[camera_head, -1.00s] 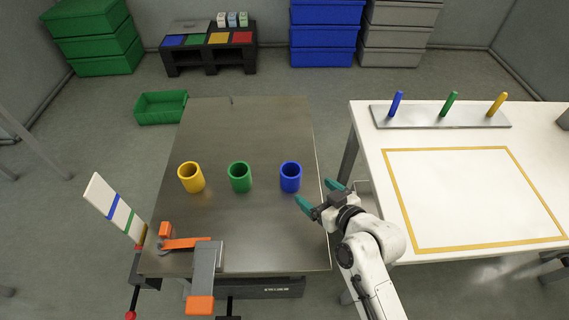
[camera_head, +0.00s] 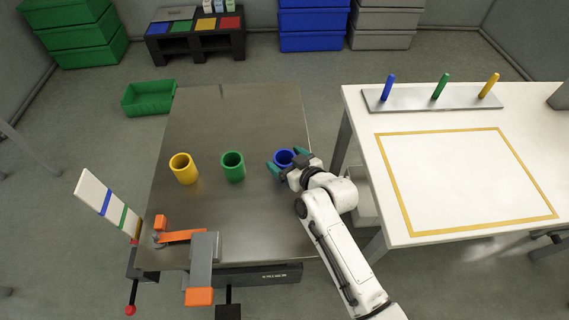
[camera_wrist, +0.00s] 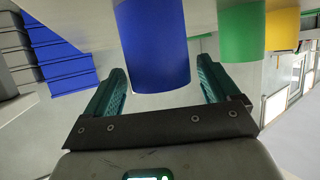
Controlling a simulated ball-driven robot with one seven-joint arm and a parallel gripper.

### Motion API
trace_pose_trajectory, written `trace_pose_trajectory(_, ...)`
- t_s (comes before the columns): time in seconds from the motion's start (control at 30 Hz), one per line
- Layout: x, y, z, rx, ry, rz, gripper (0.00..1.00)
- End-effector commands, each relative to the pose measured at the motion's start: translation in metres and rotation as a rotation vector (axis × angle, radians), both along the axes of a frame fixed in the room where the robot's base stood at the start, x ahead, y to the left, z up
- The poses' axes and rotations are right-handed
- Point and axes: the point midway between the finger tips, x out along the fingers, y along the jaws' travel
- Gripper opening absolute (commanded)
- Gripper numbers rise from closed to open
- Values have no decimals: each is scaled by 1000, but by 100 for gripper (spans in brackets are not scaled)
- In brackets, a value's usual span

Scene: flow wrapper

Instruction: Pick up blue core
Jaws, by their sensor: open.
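The blue core (camera_head: 284,157) is a hollow cylinder standing upright on the dark metal table, rightmost in a row of three. My gripper (camera_head: 285,159) is open at the blue core, its teal fingers on either side of it in the head view. The gripper partly hides the core's lower part there. In the wrist view the blue core (camera_wrist: 153,45) lies between the spread fingers (camera_wrist: 160,88), with a gap visible on each side near the tips. The green core (camera_head: 233,167) and yellow core (camera_head: 184,168) stand to its left.
The metal table (camera_head: 235,115) has free room behind the cores. An orange and grey clamp (camera_head: 203,260) sits at its front. The white table (camera_head: 460,185) on the right bears a plate (camera_head: 415,101) with blue, green and yellow pegs. A green bin (camera_head: 149,97) is on the floor.

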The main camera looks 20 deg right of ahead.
Motion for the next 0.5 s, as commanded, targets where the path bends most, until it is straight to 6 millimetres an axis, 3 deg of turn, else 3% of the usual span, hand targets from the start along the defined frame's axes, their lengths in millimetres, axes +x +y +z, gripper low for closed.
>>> trace_pose_trajectory(0.33,6,2,-3,0,0,0,88)
trace_pose_trajectory(0.5,6,1,-3,0,0,0,72)
